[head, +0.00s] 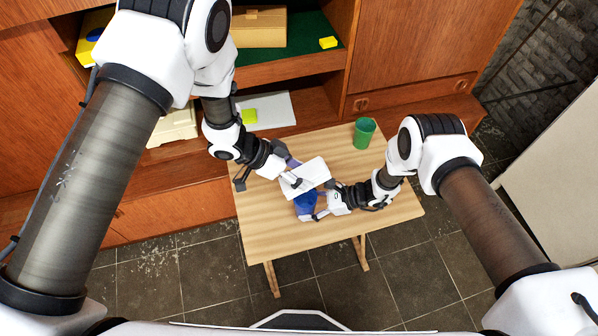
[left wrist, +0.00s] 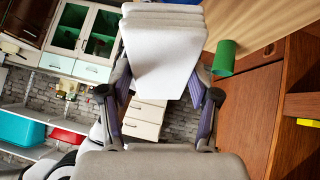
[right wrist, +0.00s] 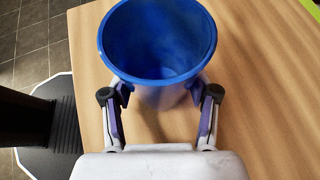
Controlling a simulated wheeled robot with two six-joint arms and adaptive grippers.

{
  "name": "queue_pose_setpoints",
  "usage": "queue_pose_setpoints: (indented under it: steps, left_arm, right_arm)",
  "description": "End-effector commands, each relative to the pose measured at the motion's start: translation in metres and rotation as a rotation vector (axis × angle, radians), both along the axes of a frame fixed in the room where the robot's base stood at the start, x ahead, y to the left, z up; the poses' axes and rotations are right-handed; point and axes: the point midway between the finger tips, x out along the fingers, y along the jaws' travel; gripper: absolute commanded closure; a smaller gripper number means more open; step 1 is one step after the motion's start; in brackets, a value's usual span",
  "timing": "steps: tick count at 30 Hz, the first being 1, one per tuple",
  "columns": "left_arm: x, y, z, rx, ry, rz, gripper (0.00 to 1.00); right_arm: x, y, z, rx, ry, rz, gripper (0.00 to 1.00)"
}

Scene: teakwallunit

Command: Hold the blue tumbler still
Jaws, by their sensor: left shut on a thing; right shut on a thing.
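The blue tumbler (head: 305,206) is on the light wooden table (head: 270,232). In the right wrist view its open rim and inside (right wrist: 157,40) face the camera. My right gripper (head: 322,203) is shut on the tumbler, a finger on each side of it (right wrist: 160,100). My left gripper (head: 290,176) is shut on a white, folded-looking piece, perhaps a cloth (head: 312,172), which also fills the middle of the left wrist view (left wrist: 160,60). In the head view this white piece overlaps the tumbler's upper part; I cannot tell whether they touch.
A green tumbler (head: 364,132) stands at the table's back right. Behind the table is a wooden wall unit (head: 420,45) with open shelves, holding a tan box (head: 258,27) and a small yellow block (head: 328,42). The table's right and front left are clear.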

Motion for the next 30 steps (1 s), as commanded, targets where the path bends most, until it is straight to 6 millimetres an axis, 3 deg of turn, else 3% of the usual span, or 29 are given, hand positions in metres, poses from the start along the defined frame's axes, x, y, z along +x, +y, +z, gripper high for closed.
queue_pose_setpoints:
  steps: [1,3,4,16,30]
  left_arm:
    - [0.000,0.000,0.000,0.000,0.000,0.000,0.66]
    - [0.000,0.000,0.000,0.000,0.000,0.000,0.66]
    - [0.000,0.000,0.000,0.000,0.000,0.000,0.66]
    - [0.000,0.000,0.000,0.000,0.000,0.000,0.66]
    - [0.000,0.000,0.000,0.000,0.000,0.000,0.66]
  right_arm:
    - [0.000,0.000,0.000,0.000,0.001,0.000,0.37]
    - [0.000,0.000,0.000,0.000,0.001,0.000,0.12]
    - [0.000,0.000,0.000,0.000,0.001,0.000,0.11]
    - [0.000,-0.007,0.003,-0.001,0.001,-0.002,0.11]
    - [0.001,-0.097,0.052,-0.001,0.000,-0.002,0.11]
